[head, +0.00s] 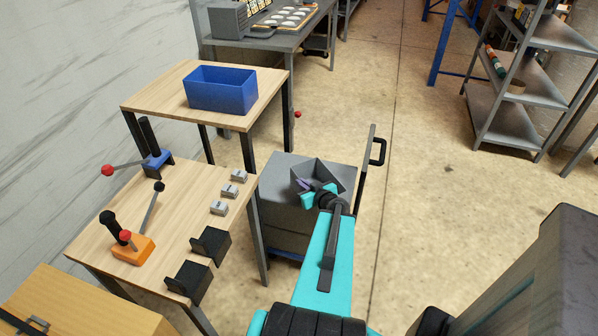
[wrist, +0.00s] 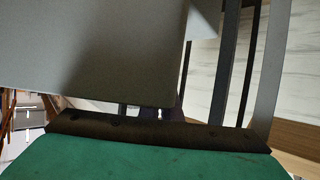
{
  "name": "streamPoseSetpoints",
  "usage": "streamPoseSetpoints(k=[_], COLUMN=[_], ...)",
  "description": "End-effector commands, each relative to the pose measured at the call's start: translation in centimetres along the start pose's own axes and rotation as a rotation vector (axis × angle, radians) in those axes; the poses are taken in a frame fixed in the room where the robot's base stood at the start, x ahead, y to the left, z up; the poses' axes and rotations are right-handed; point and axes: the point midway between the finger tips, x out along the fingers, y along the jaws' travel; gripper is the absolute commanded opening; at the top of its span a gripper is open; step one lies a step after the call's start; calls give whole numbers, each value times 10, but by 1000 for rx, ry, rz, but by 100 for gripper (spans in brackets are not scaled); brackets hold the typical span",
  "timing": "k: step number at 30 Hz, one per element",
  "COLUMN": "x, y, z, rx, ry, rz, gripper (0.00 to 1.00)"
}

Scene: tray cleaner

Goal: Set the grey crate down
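The grey crate (head: 340,174) is a small open-topped box in the middle of the head view, in front of a larger grey box-shaped unit (head: 285,172). My gripper (head: 309,190), at the end of the teal arm, is at the crate's near left side and appears shut on its wall. A small purple part shows at that wall. In the wrist view the crate's plain grey surface (wrist: 90,50) fills the upper left, close above the green and black part of my gripper. The fingertips are mostly hidden, and I cannot tell whether the crate touches the unit below.
An upright panel with a black handle (head: 377,152) stands just right of the crate. Left is a wooden table (head: 165,210) with levers, small grey blocks and black brackets. Behind it a blue bin (head: 222,92) sits on another table. Open floor (head: 430,200) lies right; metal shelves (head: 505,100) stand beyond.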

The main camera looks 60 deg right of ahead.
Motion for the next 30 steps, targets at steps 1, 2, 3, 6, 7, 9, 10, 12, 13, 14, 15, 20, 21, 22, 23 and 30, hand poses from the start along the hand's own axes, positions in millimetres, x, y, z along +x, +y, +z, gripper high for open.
streamPoseSetpoints(k=[1,2,3,6,7,9,10,12,13,14,15,20,21,22,23,30], x=[4,5,7,11,12,14,16,18,19,21,22,29,31,32,33,43], y=[1,1,2,3,4,5,5,6,7,8,8,11,11,12,12,16], z=[2,2,2,1,0,-1,-1,-2,-3,-3,-3,-5,-6,-6,-6,-10], rx=[-3,-3,-3,-3,-3,-2,-3,-2,-2,-3,-2,-3,-2,-2,-3,-2], ry=[2,2,2,1,2,2,2,2,3,2,2,2,2,2,2,3], rz=[0,0,0,0,1,1,2,3,3,3,3,2,2,2,2,4], gripper=[0,0,0,0,0,0,0,0,0,0,0,0,0,0,0,0])
